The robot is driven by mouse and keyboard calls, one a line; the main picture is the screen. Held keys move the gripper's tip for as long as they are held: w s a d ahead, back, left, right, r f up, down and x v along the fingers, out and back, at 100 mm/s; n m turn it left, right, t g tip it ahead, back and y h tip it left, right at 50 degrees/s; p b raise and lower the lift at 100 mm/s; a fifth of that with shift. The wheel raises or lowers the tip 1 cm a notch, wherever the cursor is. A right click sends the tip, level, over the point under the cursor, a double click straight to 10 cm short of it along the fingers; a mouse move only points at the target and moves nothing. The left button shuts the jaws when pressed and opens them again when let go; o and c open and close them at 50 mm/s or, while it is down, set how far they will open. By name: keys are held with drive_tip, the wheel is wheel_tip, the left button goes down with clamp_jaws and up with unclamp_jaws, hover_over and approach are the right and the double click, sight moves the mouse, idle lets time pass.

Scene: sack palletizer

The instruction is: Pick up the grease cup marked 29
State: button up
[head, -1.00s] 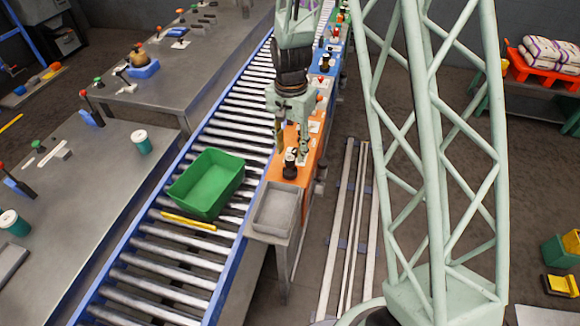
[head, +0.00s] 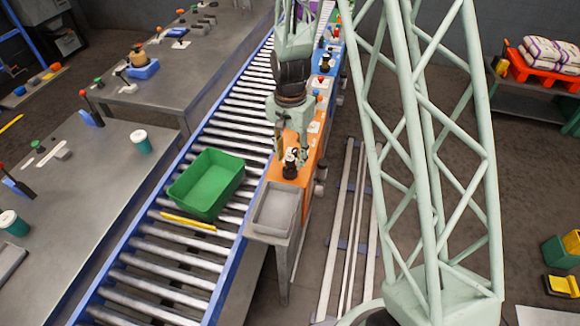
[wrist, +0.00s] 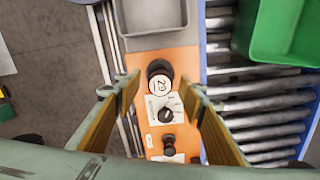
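A black grease cup (wrist: 158,69) with a round white label that seems to read 29, turned in the picture, stands on the orange bench top (wrist: 183,60). In the head view the cup (head: 290,172) is near the bench's front end, just below my gripper (head: 291,150). In the wrist view my gripper (wrist: 160,98) is open and empty. Its two wooden-faced fingers are spread left and right, with the cup slightly beyond the line between their tips. I cannot tell the exact height gap.
A black knob (wrist: 170,106) on a white plate and another dark fitting (wrist: 168,143) are close to the cup. A grey tray (head: 275,208) adjoins the bench end. A green crate (head: 207,184) and yellow bar (head: 188,221) lie on the roller conveyor at the left.

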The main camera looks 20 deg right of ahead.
drive_tip(key=shift+f, duration=1.2)
drive_tip(key=c, duration=1)
